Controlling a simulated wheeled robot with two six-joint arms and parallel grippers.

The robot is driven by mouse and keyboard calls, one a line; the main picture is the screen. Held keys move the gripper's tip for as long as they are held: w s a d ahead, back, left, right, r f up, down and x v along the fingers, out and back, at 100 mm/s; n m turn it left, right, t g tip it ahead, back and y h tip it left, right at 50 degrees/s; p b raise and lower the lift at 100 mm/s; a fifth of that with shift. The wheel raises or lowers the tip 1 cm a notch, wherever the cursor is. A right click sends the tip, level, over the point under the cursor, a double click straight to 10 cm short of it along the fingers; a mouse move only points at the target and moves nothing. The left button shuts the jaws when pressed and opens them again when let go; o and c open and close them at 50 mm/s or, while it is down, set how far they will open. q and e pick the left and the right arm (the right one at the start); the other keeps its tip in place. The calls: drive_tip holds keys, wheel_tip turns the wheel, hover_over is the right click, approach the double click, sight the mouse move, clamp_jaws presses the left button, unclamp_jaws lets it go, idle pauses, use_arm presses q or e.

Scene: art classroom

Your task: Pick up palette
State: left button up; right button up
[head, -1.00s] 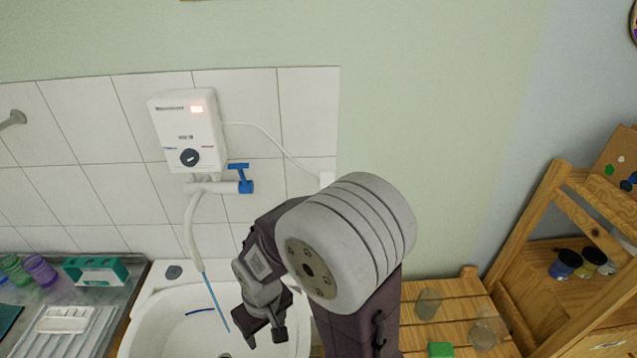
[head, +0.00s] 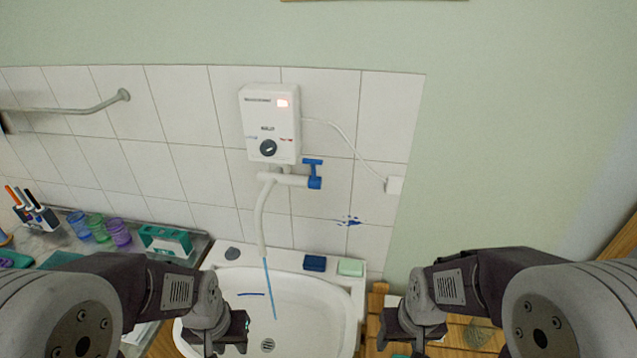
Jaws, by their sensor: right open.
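No palette shows in the head view now. My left gripper (head: 230,332) is over the left part of the white sink, and I cannot make out whether its fingers are apart. My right gripper (head: 412,332) is open, to the right of the sink above a wooden slatted surface. I see nothing held in it.
The white sink (head: 338,308) is in front of a tiled wall with a water heater (head: 270,122) and a blue-handled tap (head: 314,175). Blue and green blocks (head: 315,263) lie on its back rim. Cups (head: 118,232) and a teal holder (head: 165,240) crowd the left counter.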

drive_tip(key=shift+o, duration=0.3)
drive_tip(key=o, duration=0.8)
